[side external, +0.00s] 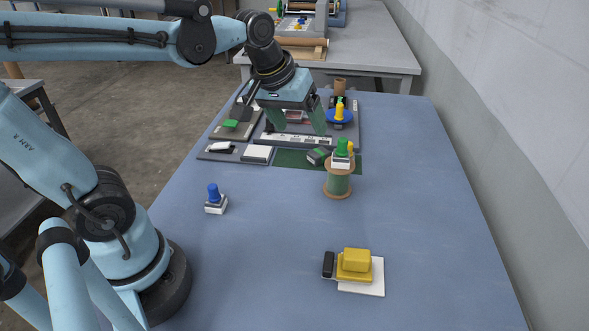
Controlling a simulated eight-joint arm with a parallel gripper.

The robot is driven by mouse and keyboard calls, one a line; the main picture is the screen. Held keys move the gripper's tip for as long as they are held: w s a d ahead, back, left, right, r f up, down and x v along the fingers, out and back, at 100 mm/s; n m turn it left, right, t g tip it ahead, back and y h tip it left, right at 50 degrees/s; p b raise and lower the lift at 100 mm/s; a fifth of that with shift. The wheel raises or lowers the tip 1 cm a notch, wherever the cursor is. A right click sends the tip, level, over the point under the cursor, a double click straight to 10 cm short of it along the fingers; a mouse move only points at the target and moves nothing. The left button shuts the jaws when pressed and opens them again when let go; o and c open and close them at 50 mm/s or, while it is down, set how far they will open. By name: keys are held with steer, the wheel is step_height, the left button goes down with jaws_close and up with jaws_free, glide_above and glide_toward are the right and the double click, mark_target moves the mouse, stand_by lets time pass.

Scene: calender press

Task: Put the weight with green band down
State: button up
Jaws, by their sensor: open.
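A small dark block with a green band (319,155), which looks like the weight, rests at an angle on the green mat (290,159). It stands just left of a wooden spool wound with green (338,185). My gripper (299,123) is open, with its two fingers spread and pointing down over the dark board behind the block. I see nothing held between the fingers. The gripper appears apart from the block, though its exact height is hard to tell from this side.
A green-knobbed white stamp (342,150) sits on the spool. A blue-knobbed stamp (215,199) stands at left. A yellow block on a white pad (358,265) lies near the front. A yellow-knobbed piece on a blue disc (339,113) stands at back right. The blue table's right side is clear.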

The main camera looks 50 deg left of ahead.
steer(key=s+d+f+m+t, duration=0.2)
steer(key=s+f+m, duration=0.1)
steer(key=s+m, duration=0.2)
steer(key=shift+s+d+f, duration=0.15)
steer(key=shift+s+f, duration=0.15)
steer(key=shift+f, duration=0.05)
stand_by(1.1)
